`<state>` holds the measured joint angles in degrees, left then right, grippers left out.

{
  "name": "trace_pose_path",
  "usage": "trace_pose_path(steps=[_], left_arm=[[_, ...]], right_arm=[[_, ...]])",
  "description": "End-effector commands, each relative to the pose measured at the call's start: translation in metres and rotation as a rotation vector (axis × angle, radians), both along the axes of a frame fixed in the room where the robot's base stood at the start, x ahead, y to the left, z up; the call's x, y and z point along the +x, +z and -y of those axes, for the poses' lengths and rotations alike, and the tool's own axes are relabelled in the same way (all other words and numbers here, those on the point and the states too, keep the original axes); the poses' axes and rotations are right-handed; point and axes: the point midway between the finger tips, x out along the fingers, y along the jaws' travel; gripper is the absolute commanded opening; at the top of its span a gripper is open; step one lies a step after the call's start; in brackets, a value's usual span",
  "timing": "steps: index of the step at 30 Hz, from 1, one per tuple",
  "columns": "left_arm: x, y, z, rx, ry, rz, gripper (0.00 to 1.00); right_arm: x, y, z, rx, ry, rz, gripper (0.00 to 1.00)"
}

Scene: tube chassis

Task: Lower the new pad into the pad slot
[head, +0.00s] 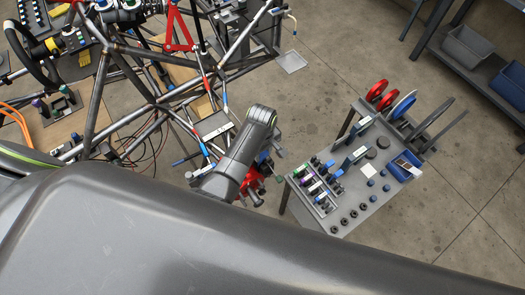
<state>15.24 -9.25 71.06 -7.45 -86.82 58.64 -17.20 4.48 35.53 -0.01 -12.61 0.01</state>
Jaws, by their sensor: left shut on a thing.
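My left gripper (266,165) shows small and partly covered behind my grey wrist link, beside the tube chassis (155,98). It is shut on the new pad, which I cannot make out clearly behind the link. Red parts (252,181) show just below the gripper, close to it. The pad slot cannot be told apart there, and I cannot tell whether the pad touches it. My right gripper is not in view.
A grey table (346,215) at the right carries a rack of coloured parts, several dark knobs, discs and a blue bin (403,167). A shelf with bins (467,48) stands at the top right. Tubes crowd the left.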

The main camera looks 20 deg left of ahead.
Motion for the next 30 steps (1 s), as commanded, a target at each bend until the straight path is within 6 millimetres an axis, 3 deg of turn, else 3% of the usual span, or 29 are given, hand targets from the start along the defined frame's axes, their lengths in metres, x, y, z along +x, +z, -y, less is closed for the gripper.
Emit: trace_pose_path(steps=[30], left_arm=[[0.001,-0.033,0.000,0.000,0.000,0.001,0.07]], right_arm=[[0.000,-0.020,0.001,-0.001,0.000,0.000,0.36]])
